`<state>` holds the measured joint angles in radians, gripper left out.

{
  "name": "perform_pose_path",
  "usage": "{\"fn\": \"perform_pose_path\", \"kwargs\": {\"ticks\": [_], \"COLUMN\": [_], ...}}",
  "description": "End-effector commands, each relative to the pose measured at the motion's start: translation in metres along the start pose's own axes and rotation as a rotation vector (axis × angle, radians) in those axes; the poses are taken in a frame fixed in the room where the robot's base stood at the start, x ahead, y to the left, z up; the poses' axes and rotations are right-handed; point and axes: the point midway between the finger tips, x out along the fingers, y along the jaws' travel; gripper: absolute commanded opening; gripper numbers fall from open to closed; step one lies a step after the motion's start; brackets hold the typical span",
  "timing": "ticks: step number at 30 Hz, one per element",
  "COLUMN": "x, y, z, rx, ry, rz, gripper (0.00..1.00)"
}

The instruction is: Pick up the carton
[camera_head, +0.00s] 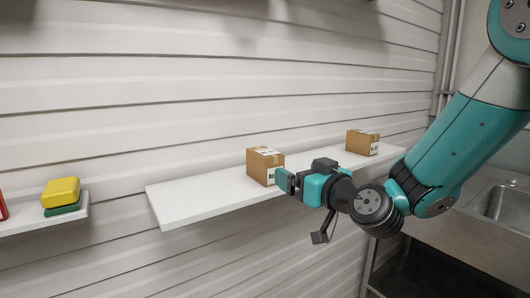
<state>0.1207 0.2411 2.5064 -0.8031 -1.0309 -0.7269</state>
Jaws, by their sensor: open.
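A brown carton (261,164) with a tape strip and white labels stands upright on the middle of a white wall shelf (190,201). A second similar carton (361,143) stands farther right on the same shelf. My gripper (284,183) is at the front right of the middle carton, near its lower right corner. It is open, with nothing seen between its fingers. One finger overlaps the carton's edge in the picture; I cannot tell whether it touches. My wrist hides part of the shelf's front edge between the two cartons.
A lower shelf (30,223) at the left holds a yellow block (61,191) on a green one (63,209) and part of a red thing. A metal sink (505,204) and counter are at the right. The shelf's left end is clear.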

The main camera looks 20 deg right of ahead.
Motion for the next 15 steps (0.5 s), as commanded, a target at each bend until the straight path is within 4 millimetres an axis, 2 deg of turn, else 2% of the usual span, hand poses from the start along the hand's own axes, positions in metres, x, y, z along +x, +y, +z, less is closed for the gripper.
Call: {"fn": "perform_pose_path", "kwargs": {"ticks": [1,9,15], "x": [0.011,0.063,0.083], "y": [-0.002,-0.002,-0.002], "z": [-0.005,-0.005,-0.001], "rx": [0.001,0.0,0.0], "ry": [-0.003,-0.002,0.0], "rz": [-0.005,-0.005,-0.004], "gripper": [0.92,0.92,0.92]}}
